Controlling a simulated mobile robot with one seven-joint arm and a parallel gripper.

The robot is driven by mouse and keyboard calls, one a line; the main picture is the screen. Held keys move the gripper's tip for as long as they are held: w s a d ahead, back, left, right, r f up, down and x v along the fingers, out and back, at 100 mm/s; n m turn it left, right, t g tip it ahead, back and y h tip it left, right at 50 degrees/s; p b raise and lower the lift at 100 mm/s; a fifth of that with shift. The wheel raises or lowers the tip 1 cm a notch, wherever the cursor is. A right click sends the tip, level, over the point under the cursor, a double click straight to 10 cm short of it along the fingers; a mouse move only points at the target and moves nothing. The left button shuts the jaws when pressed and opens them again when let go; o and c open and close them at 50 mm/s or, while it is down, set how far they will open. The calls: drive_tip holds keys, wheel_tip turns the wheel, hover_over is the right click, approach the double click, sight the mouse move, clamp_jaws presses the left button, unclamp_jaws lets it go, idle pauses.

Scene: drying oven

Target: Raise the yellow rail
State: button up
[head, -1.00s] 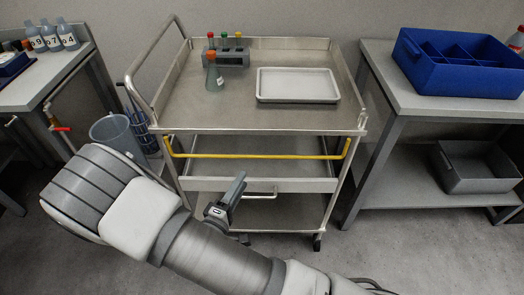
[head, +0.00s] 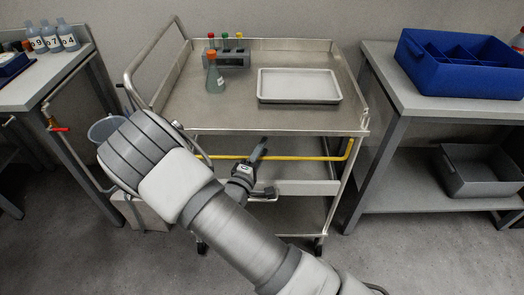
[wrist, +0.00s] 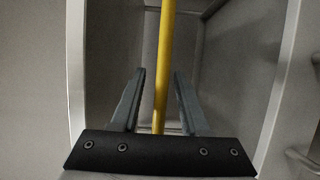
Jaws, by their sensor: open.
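The yellow rail (head: 310,157) is a thin bar across the front of the steel cart, below its top deck. My gripper (head: 262,146) is at the rail in the head view, near the middle of the cart. In the wrist view the yellow rail (wrist: 164,65) runs lengthwise between the two fingers of my gripper (wrist: 159,85). The fingers are open, with a gap on each side of the rail. I cannot tell how deep the rail sits between them.
The cart's top deck (head: 243,112) holds a white tray (head: 299,85), a flask (head: 214,78) and a tube rack (head: 236,58). A drawer handle (head: 264,198) is just below my gripper. A right bench (head: 400,83) holds a blue divided box (head: 455,72); a left bench (head: 50,77) holds bottles.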

clamp_jaws()
idle(1.4)
